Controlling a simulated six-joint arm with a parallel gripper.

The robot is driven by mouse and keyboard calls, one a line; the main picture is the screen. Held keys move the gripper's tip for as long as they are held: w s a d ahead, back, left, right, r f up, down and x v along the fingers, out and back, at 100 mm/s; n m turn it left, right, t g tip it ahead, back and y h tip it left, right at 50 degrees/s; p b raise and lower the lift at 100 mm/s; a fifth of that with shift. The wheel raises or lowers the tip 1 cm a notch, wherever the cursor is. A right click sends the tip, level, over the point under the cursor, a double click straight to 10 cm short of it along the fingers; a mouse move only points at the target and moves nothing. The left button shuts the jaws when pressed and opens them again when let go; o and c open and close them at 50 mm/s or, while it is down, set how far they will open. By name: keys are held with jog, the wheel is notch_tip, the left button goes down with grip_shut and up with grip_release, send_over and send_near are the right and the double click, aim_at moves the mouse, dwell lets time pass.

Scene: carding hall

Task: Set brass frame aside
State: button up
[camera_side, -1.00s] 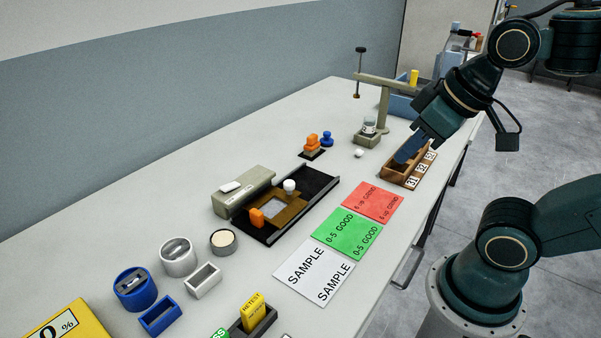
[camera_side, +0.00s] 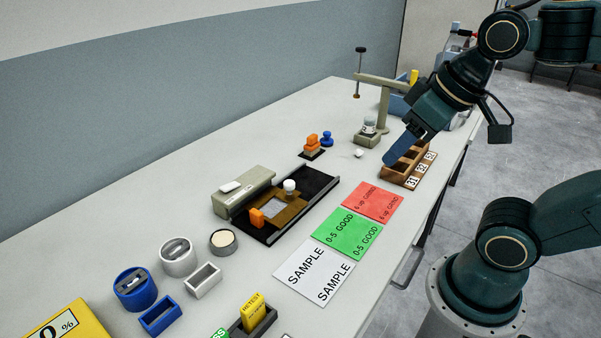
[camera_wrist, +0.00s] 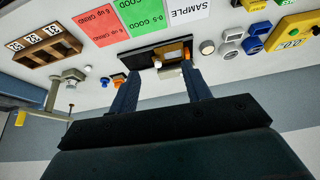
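The brass frame (camera_side: 289,216) lies flat in a black track in the side view, surrounding a pale window. My gripper (camera_side: 388,161) is well to the right of the frame, above the table by the wooden rack. In the wrist view its two fingers (camera_wrist: 160,75) are wide apart with nothing held between them.
A grey block (camera_side: 243,190) adjoins the track. Red (camera_side: 372,203), green (camera_side: 347,234) and white (camera_side: 314,273) cards lie in front. A wooden rack (camera_side: 410,166) and a clamp stand (camera_side: 385,105) are near my gripper.

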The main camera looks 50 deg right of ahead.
jog(key=w+r+m+g, duration=0.1)
jog(key=w+r+m, duration=0.1)
jog(key=w, duration=0.5)
jog(key=m+g, duration=0.4)
jog(key=m, duration=0.3)
send_over(289, 182)
notch_tip(289, 182, down, 9)
jog(key=shift+f, duration=0.15)
jog(key=shift+f, duration=0.1)
jog(key=shift+f, duration=6.8)
grip_shut()
